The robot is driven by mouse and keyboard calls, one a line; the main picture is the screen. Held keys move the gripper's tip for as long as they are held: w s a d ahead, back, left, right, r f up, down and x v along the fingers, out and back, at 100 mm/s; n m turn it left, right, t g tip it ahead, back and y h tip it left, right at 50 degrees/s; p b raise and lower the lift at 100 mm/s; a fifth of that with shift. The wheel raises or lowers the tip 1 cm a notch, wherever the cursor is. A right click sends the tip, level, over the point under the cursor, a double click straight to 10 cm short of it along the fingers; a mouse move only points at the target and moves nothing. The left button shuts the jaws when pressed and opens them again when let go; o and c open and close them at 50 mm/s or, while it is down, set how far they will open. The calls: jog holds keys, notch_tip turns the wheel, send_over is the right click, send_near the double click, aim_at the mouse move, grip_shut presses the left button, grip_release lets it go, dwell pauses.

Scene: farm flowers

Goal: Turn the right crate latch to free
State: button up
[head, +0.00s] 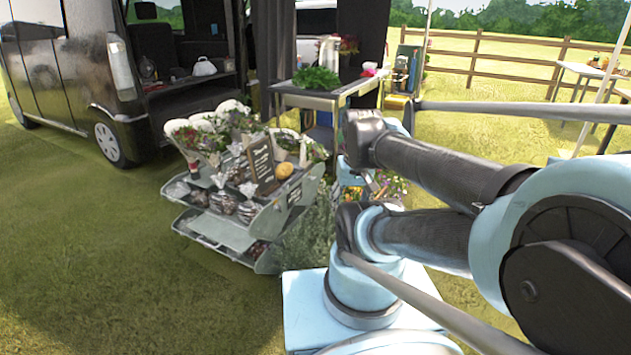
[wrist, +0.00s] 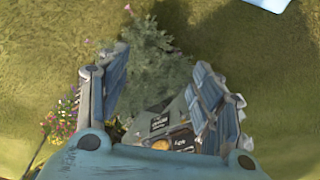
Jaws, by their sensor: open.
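No crate latch can be made out in either view. In the wrist view my gripper (wrist: 165,85) is open and empty, its two fingers spread wide over grass and a bushy plant. Between the fingers, low in the picture, part of the display stand (wrist: 172,112) with small dark signs shows. In the head view my arm fills the right side and hides its own gripper. The same grey tiered stand (head: 240,226) stands left of my arm, holding wrapped bunches, a dark sign and a yellow item.
A grey-green bush (head: 312,232) grows beside the stand, close to my base. Flowers (wrist: 62,115) show left of my gripper. A metal table (head: 330,100) with a leafy plant stands behind. A dark van (head: 75,75) is at the back left. Grass (head: 90,250) is free at the front left.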

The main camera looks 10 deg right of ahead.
jog(key=w+a+r+m+y, duration=0.1)
jog(key=w+r+m, duration=0.25)
jog(key=w, duration=0.55)
jog(key=w+a+r+m+y, duration=0.2)
jog(key=w+r+m, duration=0.15)
jog(key=w, duration=0.55)
jog(key=w+d+f+m+t+y, duration=0.1)
jog(key=w+m, duration=0.2)
jog(key=w, duration=0.8)
jog(key=w+d+f+m+t+y, duration=0.1)
jog(key=w+m+y, duration=0.15)
jog(key=w, duration=0.75)
jog(key=w+d+f+m, duration=0.35)
jog(key=w+f, duration=0.25)
jog(key=w, duration=0.5)
jog(key=w+d+f+m+t+y, duration=0.1)
jog(key=w+d+f+m+y, duration=0.15)
jog(key=w+f, duration=0.35)
jog(key=w+d+f+m+t+y, duration=0.1)
jog(key=w+d+f+m, duration=0.35)
jog(key=f, duration=0.45)
jog(key=m+t, duration=0.2)
send_near(315, 178)
jog(key=shift+y, duration=0.4)
jog(key=x, duration=0.9)
jog(key=shift+d+f, duration=0.1)
jog(key=shift+f, duration=0.1)
